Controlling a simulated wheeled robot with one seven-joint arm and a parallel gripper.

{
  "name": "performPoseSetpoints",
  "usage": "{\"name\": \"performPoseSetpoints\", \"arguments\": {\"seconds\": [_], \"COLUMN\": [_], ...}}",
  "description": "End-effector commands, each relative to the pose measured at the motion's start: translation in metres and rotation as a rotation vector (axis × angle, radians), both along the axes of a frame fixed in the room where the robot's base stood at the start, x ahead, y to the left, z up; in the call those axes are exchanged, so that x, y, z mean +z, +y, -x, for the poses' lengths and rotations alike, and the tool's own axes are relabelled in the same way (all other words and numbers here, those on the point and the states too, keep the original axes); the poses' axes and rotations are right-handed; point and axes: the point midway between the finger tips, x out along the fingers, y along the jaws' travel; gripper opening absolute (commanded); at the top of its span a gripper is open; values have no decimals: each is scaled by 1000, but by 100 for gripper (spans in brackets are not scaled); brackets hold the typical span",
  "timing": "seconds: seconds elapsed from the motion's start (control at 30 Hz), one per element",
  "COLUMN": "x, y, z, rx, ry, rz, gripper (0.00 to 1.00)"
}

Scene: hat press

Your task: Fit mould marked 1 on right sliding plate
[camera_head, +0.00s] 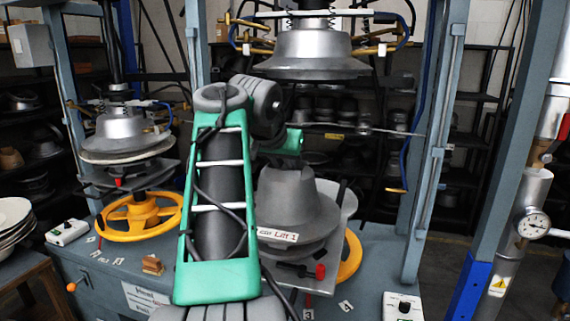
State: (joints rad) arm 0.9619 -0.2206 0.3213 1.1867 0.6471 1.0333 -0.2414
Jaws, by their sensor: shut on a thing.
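The mould marked 1 (307,208) is a grey metal hat shape with a wide brim, upright, with a white label ending in "1" on its brim. It is over the right sliding plate (325,284), which has a red-tipped handle at its front. I cannot tell whether the brim touches the plate. My gripper (285,161) shows only in part at the mould's crown, shut on it. My green and grey arm hides its fingers and the mould's left side.
The right upper press head (312,52) hangs above the mould. A yellow handwheel (350,258) is behind the plate. At left is another press (122,135) with a yellow wheel (140,216). Blue-grey posts frame the right station. A control box (402,306) sits at front right.

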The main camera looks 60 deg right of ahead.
Motion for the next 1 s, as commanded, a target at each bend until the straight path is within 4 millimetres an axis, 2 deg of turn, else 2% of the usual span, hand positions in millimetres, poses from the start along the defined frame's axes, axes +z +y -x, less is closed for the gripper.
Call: {"name": "performPoseSetpoints", "arguments": {"seconds": [0.03,0.13,0.17,0.43,0.6,0.63,0.73,1.0], "x": [5,6,6,3,2,-3,0,42], "y": [0,0,0,0,0,0,2,36], "z": [0,0,0,0,0,0,0,4], "rx": [0,0,0,0,1,1,1,3], "ry": [-4,-4,-4,-2,-1,3,2,-2], "rz": [10,10,9,4,3,-8,-5,2], "gripper": [0,0,19,41,42,42,42,42]}}
